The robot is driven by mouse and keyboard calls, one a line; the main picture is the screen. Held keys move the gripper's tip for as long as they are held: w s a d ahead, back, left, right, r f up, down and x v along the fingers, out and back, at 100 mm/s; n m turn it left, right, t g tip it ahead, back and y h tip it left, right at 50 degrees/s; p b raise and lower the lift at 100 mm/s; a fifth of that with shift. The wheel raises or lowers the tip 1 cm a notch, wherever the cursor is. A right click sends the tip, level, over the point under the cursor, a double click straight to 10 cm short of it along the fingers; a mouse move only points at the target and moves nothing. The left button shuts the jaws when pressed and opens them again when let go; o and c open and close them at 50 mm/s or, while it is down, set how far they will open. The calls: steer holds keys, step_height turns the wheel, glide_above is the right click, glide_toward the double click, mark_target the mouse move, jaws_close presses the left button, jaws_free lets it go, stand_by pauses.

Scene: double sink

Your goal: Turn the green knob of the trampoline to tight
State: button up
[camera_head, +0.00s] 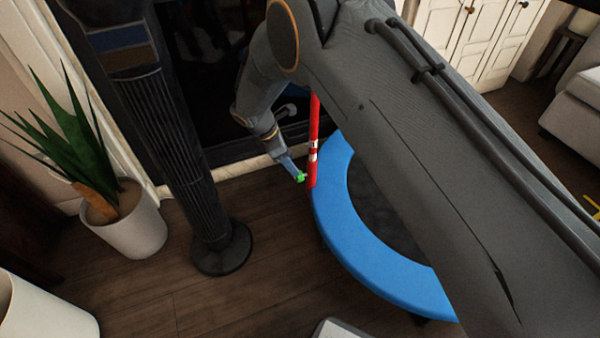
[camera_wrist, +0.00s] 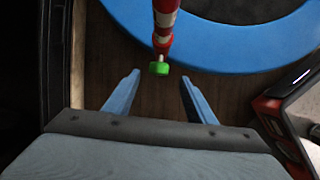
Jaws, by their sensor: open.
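The trampoline has a blue padded rim (camera_head: 349,229) and a dark mat, and a red pole (camera_head: 314,125) with white bands stands at its left edge. The small green knob (camera_head: 301,178) is on the side of the pole. In the wrist view the knob (camera_wrist: 159,68) is at the end of the red and white pole part (camera_wrist: 164,28). My gripper (camera_head: 293,172) is open and close to the knob. In the wrist view the knob lies in line with the gap between the fingertips (camera_wrist: 161,78), slightly beyond them. I see no contact.
A black ribbed column (camera_head: 183,150) on a round base stands on the floor left of the trampoline. A potted plant (camera_head: 134,229) is farther left. White cabinets (camera_head: 470,35) and a pale sofa (camera_head: 577,108) are at the upper right.

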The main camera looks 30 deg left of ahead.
steer(key=x, duration=0.2)
steer(key=b+x, duration=0.1)
steer(key=x, duration=0.4)
steer(key=shift+a+f+b, duration=0.2)
steer(key=shift+f+b, duration=0.1)
steer(key=shift+f, duration=0.05)
steer(key=c, duration=1)
